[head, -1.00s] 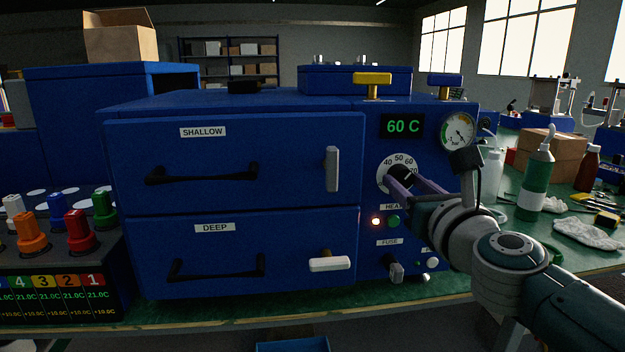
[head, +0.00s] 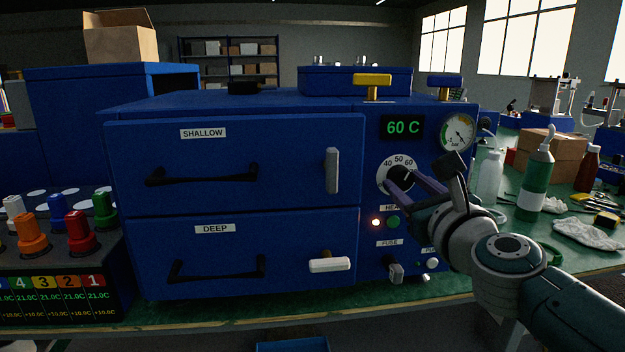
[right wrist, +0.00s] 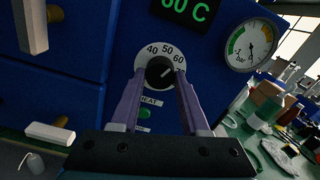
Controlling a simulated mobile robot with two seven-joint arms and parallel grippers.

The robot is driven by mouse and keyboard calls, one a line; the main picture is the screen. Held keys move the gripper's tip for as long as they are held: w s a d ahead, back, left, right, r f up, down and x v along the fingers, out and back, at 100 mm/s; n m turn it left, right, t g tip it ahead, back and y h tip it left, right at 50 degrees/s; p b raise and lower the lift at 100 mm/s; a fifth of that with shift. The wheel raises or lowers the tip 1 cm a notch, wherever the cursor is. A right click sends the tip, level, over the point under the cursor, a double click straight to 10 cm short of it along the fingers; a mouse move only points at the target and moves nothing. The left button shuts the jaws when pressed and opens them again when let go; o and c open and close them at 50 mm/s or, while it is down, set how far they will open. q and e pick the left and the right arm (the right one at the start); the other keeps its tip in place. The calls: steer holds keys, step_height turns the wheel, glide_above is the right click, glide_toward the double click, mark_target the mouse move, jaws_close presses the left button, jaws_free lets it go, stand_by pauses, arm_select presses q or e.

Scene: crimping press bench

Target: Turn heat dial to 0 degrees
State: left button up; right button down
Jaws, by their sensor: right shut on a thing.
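The heat dial is a black knob (head: 398,178) on a white scale plate (head: 383,170) on the blue press front; 40, 50 and 60 can be read, and the lower part is hidden. My right gripper (head: 393,185) is shut on the knob, with one purple finger on each side. In the right wrist view the knob (right wrist: 159,72) sits between the fingertips, its light pointer line aimed up and right. The display (head: 402,127) above reads 60 C. My left gripper is not in view.
A pressure gauge (head: 457,132) is right of the display. Below the dial are a lit lamp (head: 376,223), a green button (head: 393,222) and a fuse switch (head: 396,272). Drawers with black handles fill the left. Bottles (head: 536,180) stand on the bench at right.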

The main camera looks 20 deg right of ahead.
steer(key=n, duration=0.4)
steer(key=shift+n, duration=0.3)
steer(key=n+p, duration=0.1)
steer(key=n, duration=0.3)
steer(key=shift+r+n, duration=0.15)
steer(key=shift+n, duration=0.15)
steer(key=n, duration=0.4)
steer(key=shift+d+n+p, duration=0.1)
steer(key=shift+n+p, duration=0.2)
steer(key=shift+p, duration=0.05)
steer(key=n+p, duration=0.1)
steer(key=n, duration=0.3)
steer(key=shift+r, duration=0.1)
steer(key=n+p, duration=0.1)
steer(key=n, duration=1)
steer(key=shift+p, duration=0.4)
steer(key=shift+c, duration=2)
jaws_free()
